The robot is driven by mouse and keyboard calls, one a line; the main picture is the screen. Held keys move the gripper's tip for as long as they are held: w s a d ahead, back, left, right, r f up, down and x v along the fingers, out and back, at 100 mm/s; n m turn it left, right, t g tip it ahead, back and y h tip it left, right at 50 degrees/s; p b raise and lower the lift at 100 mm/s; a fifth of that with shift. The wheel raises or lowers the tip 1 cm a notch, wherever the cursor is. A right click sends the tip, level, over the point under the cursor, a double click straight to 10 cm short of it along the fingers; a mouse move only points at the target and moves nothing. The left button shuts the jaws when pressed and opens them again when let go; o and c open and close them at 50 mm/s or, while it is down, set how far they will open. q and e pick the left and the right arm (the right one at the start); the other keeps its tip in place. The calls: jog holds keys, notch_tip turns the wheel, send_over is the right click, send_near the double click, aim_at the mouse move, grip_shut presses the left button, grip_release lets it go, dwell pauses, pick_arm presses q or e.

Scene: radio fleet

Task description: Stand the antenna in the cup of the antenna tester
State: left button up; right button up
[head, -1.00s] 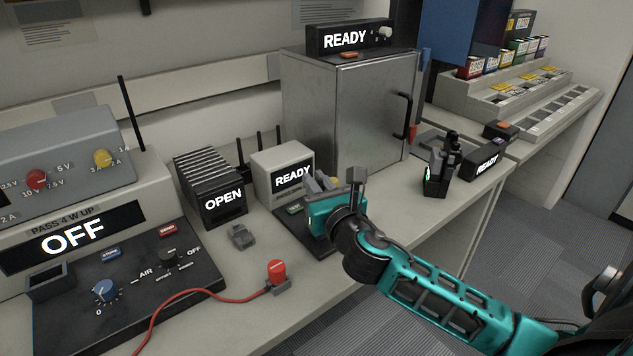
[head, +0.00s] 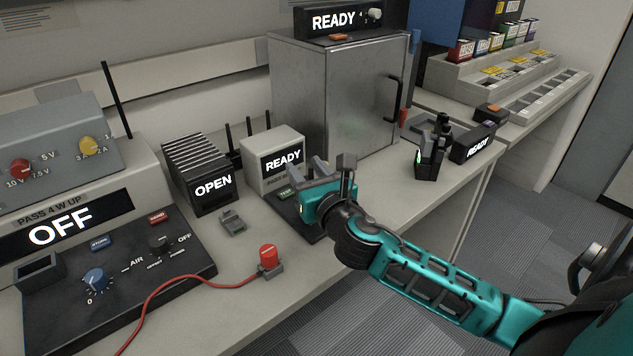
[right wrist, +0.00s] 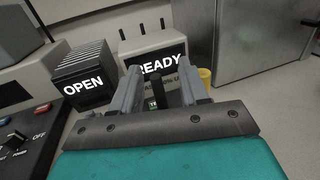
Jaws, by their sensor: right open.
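The antenna tester appears to be the pale box (head: 272,162) with a lit READY sign and a dark base in front; its small lettering is hard to read. My right gripper (head: 305,172) is over that base, in front of the sign. In the right wrist view its two grey fingers (right wrist: 158,92) are apart. A short black upright piece (right wrist: 151,94) shows between them, perhaps the antenna; I cannot tell whether it stands in the cup. The cup is not clearly visible, and the fingers hide part of the base. My left gripper is not in view.
Several thin black antennas (head: 248,127) stand behind the tester. The OPEN rack (head: 203,178) is to its left, the metal cabinet (head: 335,95) behind right. A grey clip-like part (head: 233,223) and a red-capped plug (head: 268,257) with a cable lie in front. A yellow object (right wrist: 205,76) is beside the right finger.

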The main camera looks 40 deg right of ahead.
jog(key=shift+s, duration=0.25)
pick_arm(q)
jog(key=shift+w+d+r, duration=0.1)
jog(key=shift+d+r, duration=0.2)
pick_arm(e)
jog(key=s+a, duration=0.2)
jog(key=s, duration=1)
jog(key=shift+a, duration=0.15)
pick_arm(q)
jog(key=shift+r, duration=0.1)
pick_arm(e)
jog(key=shift+s, duration=0.1)
